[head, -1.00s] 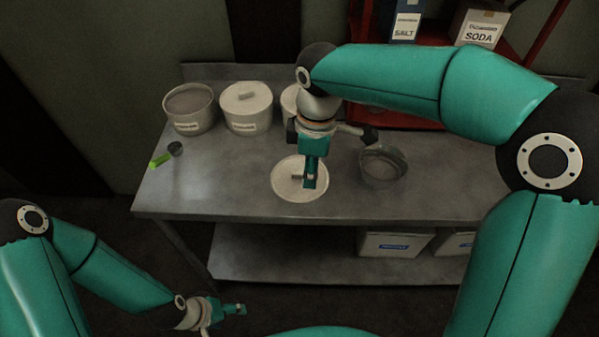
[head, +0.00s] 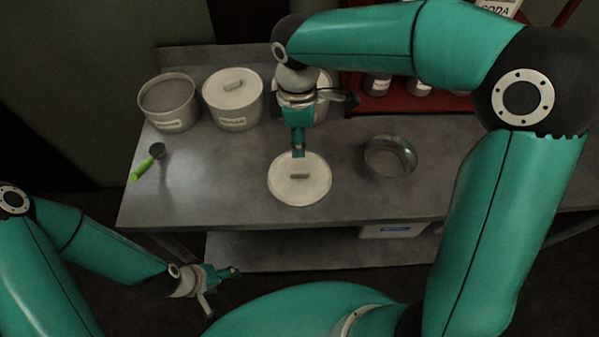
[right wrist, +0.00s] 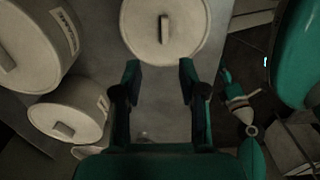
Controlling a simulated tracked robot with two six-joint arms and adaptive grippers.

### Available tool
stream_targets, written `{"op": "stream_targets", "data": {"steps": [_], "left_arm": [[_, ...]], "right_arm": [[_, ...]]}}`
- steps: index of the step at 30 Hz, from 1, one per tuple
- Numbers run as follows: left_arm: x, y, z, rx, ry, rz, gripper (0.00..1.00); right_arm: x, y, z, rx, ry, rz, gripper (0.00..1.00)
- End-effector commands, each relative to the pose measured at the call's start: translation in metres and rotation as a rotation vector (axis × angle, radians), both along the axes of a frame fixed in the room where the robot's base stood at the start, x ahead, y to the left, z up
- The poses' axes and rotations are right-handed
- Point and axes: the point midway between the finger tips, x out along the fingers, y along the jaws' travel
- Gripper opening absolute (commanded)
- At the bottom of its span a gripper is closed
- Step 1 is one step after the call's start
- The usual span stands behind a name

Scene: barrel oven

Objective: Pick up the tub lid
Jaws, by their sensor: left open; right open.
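The tub lid (head: 287,191), round and off-white with a grey bar handle (head: 299,176), lies flat on the table near its front edge. It also shows at the top of the right wrist view (right wrist: 140,36), handle upright in the picture. My right gripper (head: 298,153) is open and empty at the lid's far edge, pointing down; its height above the table is unclear. In the right wrist view its two fingers (right wrist: 160,70) are apart, with the lid beyond their tips. My left gripper (head: 222,290) is open and empty, low in front of the table.
An open tub (head: 173,126) with grey contents and a lidded tub (head: 232,118) stand at the back left. A third tub (head: 322,105) is partly hidden by my right gripper. A green-handled scoop (head: 148,163) lies left, a round metal container (head: 390,160) stands right. A red rack (head: 400,103) is behind.

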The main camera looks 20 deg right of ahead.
Motion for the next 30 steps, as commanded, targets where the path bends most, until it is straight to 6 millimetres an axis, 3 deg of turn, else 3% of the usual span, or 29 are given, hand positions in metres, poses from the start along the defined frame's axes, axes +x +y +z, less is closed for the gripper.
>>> {"op": "stream_targets", "data": {"steps": [3, 7, 17, 25, 30], "left_arm": [[0.000, 0.000, 0.000, 0.000, -0.001, 0.000, 0.70], [0.000, 0.000, 0.001, 0.000, -0.001, 0.000, 0.70], [0.000, 0.000, 0.004, 0.000, -0.001, 0.000, 0.70], [0.000, 0.000, 0.009, 0.000, -0.001, 0.000, 0.70], [0.000, 0.000, 0.009, 0.000, -0.001, 0.000, 0.70]], "right_arm": [[-0.001, 0.000, -0.027, -0.001, 0.005, -0.001, 0.42], [-0.001, -0.001, -0.048, -0.001, 0.003, -0.002, 0.42], [-0.004, -0.001, -0.071, -0.001, 0.003, -0.002, 0.42], [-0.010, -0.002, -0.107, 0.000, 0.003, -0.002, 0.42], [-0.009, -0.002, -0.112, 0.001, 0.000, -0.003, 0.42]]}}
